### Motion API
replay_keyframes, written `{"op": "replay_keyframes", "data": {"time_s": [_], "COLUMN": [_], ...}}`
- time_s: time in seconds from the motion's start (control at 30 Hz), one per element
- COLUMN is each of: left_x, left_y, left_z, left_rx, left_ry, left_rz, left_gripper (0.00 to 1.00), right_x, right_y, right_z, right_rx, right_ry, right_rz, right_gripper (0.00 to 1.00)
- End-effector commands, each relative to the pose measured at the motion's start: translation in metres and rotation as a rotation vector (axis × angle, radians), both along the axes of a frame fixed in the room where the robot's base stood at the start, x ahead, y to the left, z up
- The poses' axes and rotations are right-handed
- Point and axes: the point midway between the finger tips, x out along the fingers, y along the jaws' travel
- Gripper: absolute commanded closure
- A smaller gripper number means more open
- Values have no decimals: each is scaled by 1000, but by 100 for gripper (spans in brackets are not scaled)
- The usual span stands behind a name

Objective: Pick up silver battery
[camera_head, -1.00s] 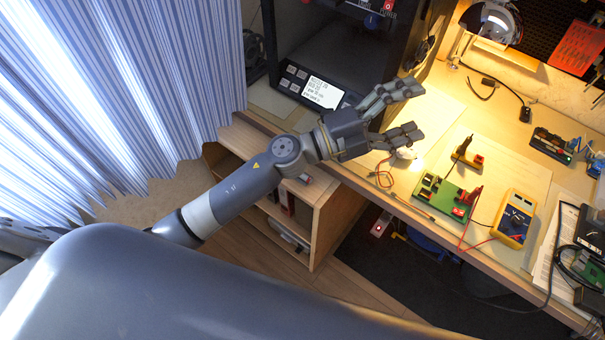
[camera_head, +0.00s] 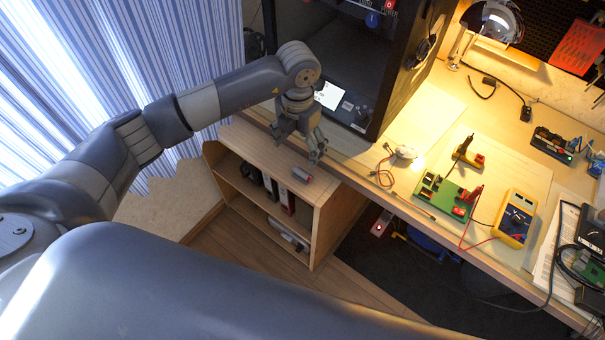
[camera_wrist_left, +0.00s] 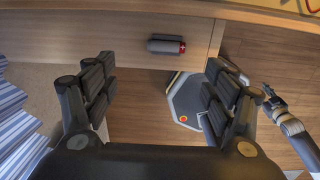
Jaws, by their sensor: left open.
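The silver battery (camera_head: 302,174) is a small grey cylinder with a red end. It lies on its side on top of the low wooden cabinet, near its front edge. My left gripper (camera_head: 296,148) is open and points down, just behind and above the battery. In the left wrist view the battery (camera_wrist_left: 164,46) lies ahead of the open fingers (camera_wrist_left: 160,66), roughly midway across the gap and apart from both. A grey arm part, seemingly my right gripper (camera_wrist_left: 268,98), shows small at the right of the wrist view; its jaw state is unclear.
The wooden cabinet (camera_head: 262,150) has open shelves with binders below. A black machine with a lit screen (camera_head: 328,94) stands close behind the gripper. The workbench on the right holds a green circuit board (camera_head: 440,192) and a yellow multimeter (camera_head: 515,218). Striped curtains (camera_head: 120,70) hang at left.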

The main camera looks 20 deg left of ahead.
Motion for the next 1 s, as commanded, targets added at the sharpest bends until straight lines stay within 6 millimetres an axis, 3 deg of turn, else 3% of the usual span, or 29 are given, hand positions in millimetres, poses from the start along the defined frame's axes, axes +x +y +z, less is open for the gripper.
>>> {"op": "replay_keyframes", "data": {"time_s": [0.2,0.47,0.73,1.0], "left_x": [-1,-2,-5,-4], "left_y": [-2,-4,-9,-9], "left_z": [-39,-57,-97,-101], "left_rx": [-3,-7,-7,-6], "left_ry": [3,1,2,1], "left_rz": [-1,-2,-1,-2], "left_gripper": [22,22,22,22], "right_x": [0,0,0,0], "right_y": [2,5,5,5], "right_z": [-27,-37,-63,-64], "right_rx": [2,6,6,5], "right_ry": [-1,-1,-1,0], "right_rz": [0,0,1,0], "right_gripper": [60,60,60,60]}}
